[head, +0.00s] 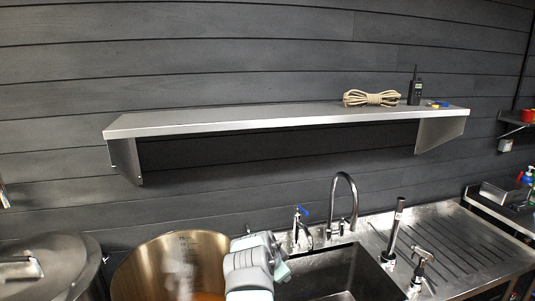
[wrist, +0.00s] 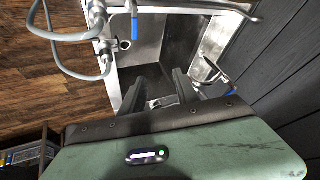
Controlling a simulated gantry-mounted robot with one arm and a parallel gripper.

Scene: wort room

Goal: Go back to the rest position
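My gripper (wrist: 160,90) shows in the wrist view, with two dark fingers set apart and nothing seen held between them. It points toward the steel sink basin (wrist: 150,52). In the head view a grey and pale teal part of my arm stands in front of the sink (head: 335,275), between a large brass-coloured pot and the tap. The fingertips cannot be made out in that view.
A chrome tap (head: 343,195) and a blue-handled valve (head: 303,213) rise behind the sink. The open pot (head: 150,275) is left of my arm, beside a lidded vessel (head: 45,270). A steel shelf (head: 250,117) holds rope (head: 371,98) and a radio (head: 415,92).

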